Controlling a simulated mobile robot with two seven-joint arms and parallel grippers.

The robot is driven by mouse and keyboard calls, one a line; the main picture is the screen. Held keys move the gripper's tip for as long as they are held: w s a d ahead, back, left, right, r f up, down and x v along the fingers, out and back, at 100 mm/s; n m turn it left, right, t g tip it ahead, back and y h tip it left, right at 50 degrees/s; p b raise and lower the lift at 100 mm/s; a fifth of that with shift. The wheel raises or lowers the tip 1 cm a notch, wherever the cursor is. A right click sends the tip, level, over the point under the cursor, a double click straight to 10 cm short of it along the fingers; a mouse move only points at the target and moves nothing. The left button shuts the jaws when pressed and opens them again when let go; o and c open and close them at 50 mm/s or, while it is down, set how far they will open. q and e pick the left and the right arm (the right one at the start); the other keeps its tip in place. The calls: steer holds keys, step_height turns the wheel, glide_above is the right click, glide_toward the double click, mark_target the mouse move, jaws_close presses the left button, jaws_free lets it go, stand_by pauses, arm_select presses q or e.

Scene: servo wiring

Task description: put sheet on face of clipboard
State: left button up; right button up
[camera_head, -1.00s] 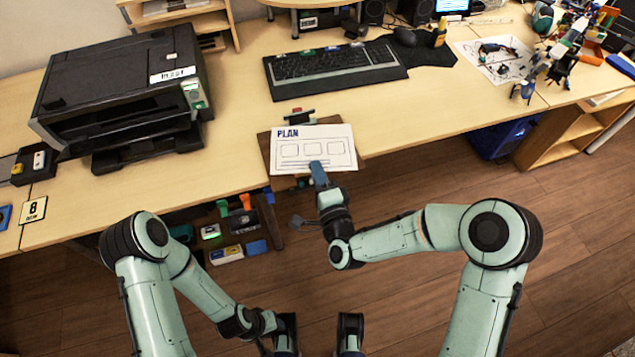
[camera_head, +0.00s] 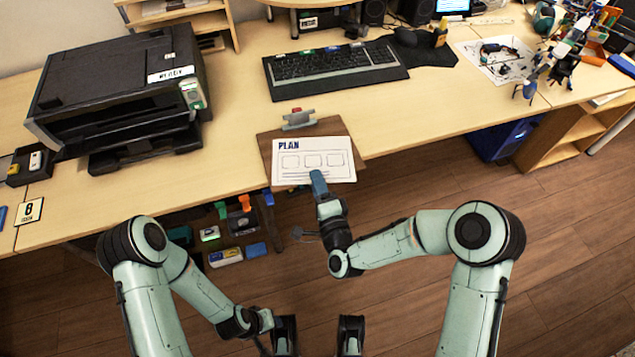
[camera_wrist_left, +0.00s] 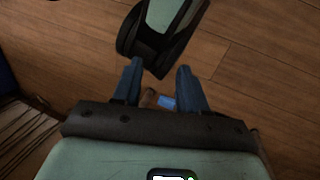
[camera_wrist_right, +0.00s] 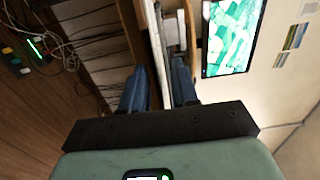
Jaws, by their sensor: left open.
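The white sheet (camera_head: 314,172) marked PLAN lies flat over the face of the brown clipboard (camera_head: 270,151), in the head view. A strip of board shows along the top, below the grey clip (camera_head: 299,118). I cannot tell whether the sheet touches the board. My right gripper (camera_head: 318,178) is at the sheet's near edge. In the right wrist view a pale edge lies between its fingers (camera_wrist_right: 160,85), which stand somewhat apart; whether they grip it is unclear. My left gripper (camera_wrist_left: 159,85) is open and empty, low over the floor.
A printer (camera_head: 118,95) stands at the left of the desk (camera_head: 225,130), and a keyboard (camera_head: 335,65) lies behind the clipboard. Several small items sit below the desk near the clipboard. The desk right of the clipboard is clear.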

arm_select(q)
steer(key=shift+r, duration=0.1)
arm_select(e)
steer(key=shift+r, duration=0.1)
